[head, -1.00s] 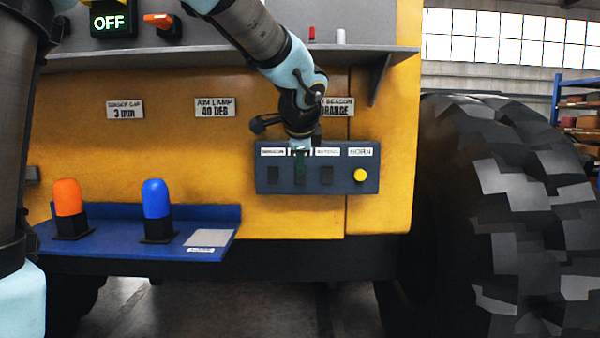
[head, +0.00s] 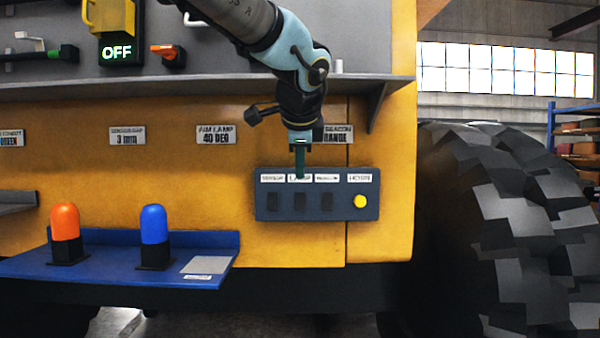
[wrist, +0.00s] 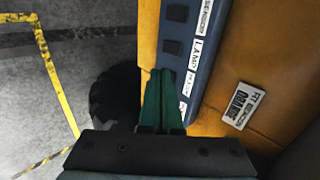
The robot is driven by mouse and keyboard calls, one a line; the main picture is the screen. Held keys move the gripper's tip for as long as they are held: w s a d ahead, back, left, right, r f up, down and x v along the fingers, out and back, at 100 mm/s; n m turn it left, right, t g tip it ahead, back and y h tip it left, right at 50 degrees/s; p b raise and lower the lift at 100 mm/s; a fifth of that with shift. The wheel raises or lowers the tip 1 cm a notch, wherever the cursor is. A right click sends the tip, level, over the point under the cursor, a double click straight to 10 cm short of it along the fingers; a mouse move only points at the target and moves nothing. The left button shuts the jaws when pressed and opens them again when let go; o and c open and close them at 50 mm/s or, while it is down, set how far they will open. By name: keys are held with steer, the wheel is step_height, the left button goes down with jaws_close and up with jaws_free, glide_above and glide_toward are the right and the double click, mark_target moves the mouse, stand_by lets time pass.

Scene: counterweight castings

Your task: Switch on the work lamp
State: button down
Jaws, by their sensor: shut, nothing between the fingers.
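The dark switch panel (head: 345,211) is on the yellow machine side in the head view, with several labelled controls. The lamp rocker (head: 300,201) sits second from the left, under a label reading LAMP. The rocker also shows in the wrist view (wrist: 172,47). My gripper (head: 300,176) is shut and empty, with green fingers pointing down over the label strip just above that rocker. In the wrist view my fingertips (wrist: 160,73) lie just below the lamp rocker in the picture; whether they touch the panel cannot be told. No work lamp is recognizable.
A yellow button (head: 360,201) is at the panel's right end. A grey shelf (head: 200,89) juts out above. A blue tray (head: 120,268) carries an orange-capped piece (head: 65,222) and a blue-capped piece (head: 154,224) at left. A large tyre (head: 500,220) stands right.

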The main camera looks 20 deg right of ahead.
mark_target(300, 201)
step_height(300, 201, down, 2)
steer(key=b, duration=0.9)
steer(key=shift+w+b, duration=0.1)
steer(key=shift+b, duration=0.85)
steer(key=shift+s+r+b, duration=0.1)
steer(key=shift+s+b, duration=0.1)
steer(key=shift+b, duration=0.45)
steer(key=shift+a+r, duration=0.1)
steer(key=x, duration=0.4)
steer(key=p+x, duration=0.1)
steer(key=x, duration=0.3)
steer(key=w+r+p+x, duration=0.1)
steer(key=x, duration=0.3)
steer(key=shift+d, duration=0.2)
steer(key=shift+w+d+f, duration=0.15)
steer(key=shift+w+d, duration=0.15)
steer(key=shift+w, duration=0.25)
